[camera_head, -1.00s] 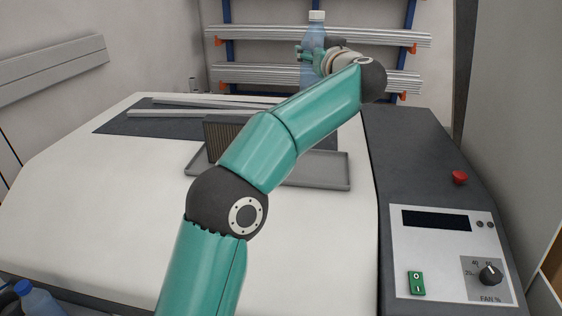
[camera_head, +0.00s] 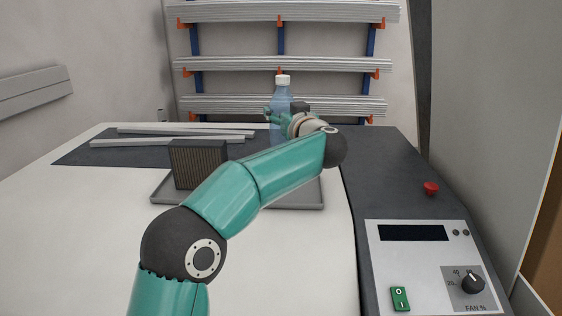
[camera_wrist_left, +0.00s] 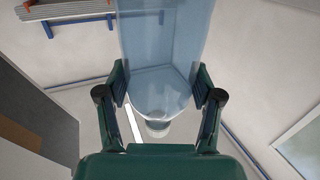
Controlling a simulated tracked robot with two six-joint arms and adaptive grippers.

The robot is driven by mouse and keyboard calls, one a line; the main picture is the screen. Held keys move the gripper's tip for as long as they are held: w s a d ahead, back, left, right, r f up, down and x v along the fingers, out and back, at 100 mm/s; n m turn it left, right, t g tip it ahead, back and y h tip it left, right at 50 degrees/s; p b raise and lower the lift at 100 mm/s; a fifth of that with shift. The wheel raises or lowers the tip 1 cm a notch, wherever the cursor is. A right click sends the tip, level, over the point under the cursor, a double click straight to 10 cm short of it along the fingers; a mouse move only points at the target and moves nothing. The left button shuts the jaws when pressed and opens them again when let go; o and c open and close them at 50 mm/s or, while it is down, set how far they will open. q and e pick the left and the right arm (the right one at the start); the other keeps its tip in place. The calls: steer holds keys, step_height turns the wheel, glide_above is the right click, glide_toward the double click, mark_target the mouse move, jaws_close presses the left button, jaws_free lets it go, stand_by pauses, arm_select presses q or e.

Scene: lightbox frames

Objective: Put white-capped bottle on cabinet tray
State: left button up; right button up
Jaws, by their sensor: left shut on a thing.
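The clear blue bottle (camera_head: 281,99) with a white cap is upright in my left gripper (camera_head: 279,116), over the far part of the white cabinet top. In the left wrist view, the two fingers of the left gripper (camera_wrist_left: 160,92) stand on both sides of the translucent bottle (camera_wrist_left: 163,45). The grey tray (camera_head: 300,207) lies on the cabinet top below and nearer than the bottle. My left forearm covers part of it. My right gripper is not in view.
A dark ribbed block (camera_head: 196,163) stands on the tray's left part. Metal profiles (camera_head: 165,141) lie on a dark mat (camera_head: 75,155) behind it. A control panel (camera_head: 432,268) with a red button (camera_head: 431,188) is at right. A rail rack (camera_head: 290,64) is behind.

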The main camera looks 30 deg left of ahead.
arm_select(q)
step_height(320, 180, down, 10)
steer(key=shift+r+b, duration=0.1)
steer(key=shift+b, duration=0.7)
steer(key=o, duration=1.2)
steer(key=shift+b+v, duration=0.95)
steer(key=shift+v, duration=5.05)
